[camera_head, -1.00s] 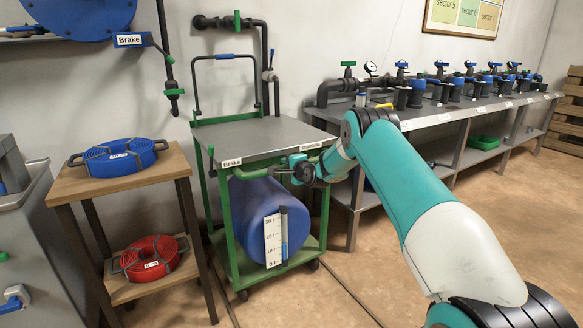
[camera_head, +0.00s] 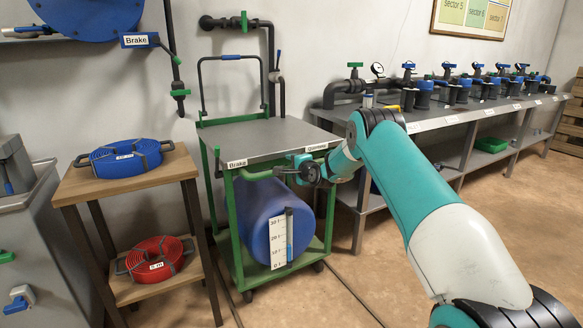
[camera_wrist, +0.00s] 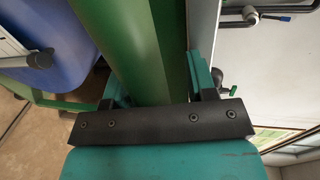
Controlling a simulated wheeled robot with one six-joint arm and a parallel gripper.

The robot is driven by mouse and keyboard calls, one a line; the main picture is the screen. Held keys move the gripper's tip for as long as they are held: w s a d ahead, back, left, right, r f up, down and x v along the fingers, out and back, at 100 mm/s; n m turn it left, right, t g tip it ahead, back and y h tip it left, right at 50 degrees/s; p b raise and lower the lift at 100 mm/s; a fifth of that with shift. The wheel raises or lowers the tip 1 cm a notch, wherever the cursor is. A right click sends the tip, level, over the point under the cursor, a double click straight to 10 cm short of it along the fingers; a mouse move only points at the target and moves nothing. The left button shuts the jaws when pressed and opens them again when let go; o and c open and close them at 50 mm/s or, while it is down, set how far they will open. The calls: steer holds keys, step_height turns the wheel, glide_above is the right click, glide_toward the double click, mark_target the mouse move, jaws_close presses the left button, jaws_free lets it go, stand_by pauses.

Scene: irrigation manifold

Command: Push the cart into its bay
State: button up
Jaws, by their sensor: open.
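The cart has a green frame, a grey top (camera_head: 265,137) and a tall dark push handle at its back. A blue tank (camera_head: 262,208) with a level gauge lies on its lower shelf. The label "Brake" is on the front edge of its top. My gripper (camera_head: 297,170) is at the cart's front edge, just below the top. In the wrist view its open fingers (camera_wrist: 160,88) stand on either side of a green bar (camera_wrist: 150,50) of the cart. I cannot tell whether they touch it. No bay marking is clear to me.
A wooden stand (camera_head: 125,182) with a blue hose reel (camera_head: 125,157) and a red one (camera_head: 155,258) is close on the left. A long bench (camera_head: 440,120) with valves is on the right. Dark lines (camera_head: 352,292) run along the floor beside the cart.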

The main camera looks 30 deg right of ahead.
steer(key=shift+s, duration=0.1)
steer(key=p+v, duration=0.1)
steer(key=v, duration=1.6)
steer(key=shift+s, duration=0.1)
